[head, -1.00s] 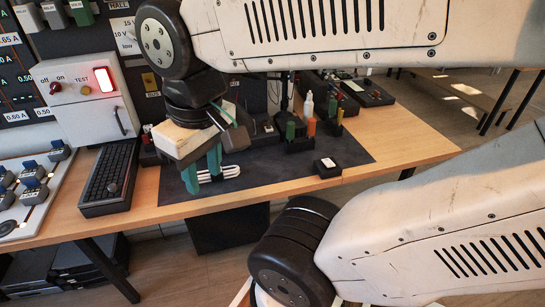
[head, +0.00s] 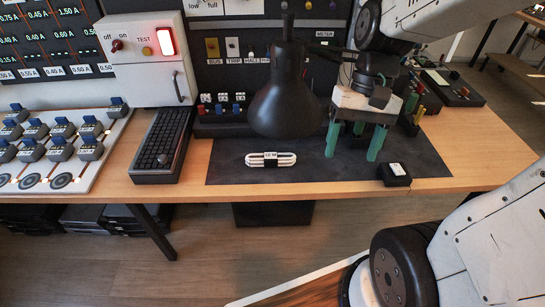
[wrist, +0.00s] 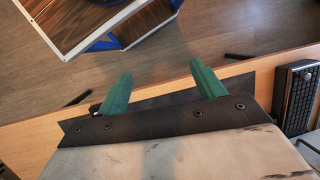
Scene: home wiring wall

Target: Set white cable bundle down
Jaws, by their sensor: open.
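The white cable bundle (head: 271,160) lies flat on the dark mat (head: 232,172) in the head view, with a dark band around its middle. My gripper (head: 354,144) is to the right of it, over the mat, with its green fingers spread and nothing between them. The bundle and the gripper are well apart. In the wrist view the two green fingers of my gripper (wrist: 162,84) are also wide apart and empty. The cable bundle does not show in the wrist view.
A black lamp (head: 285,98) stands just behind the bundle, left of my gripper. A small black box (head: 394,174) sits at the mat's right. A black keyboard (head: 161,145) and a white panel with blue-topped blocks (head: 62,150) are at the left. The table's front edge (head: 340,190) is close.

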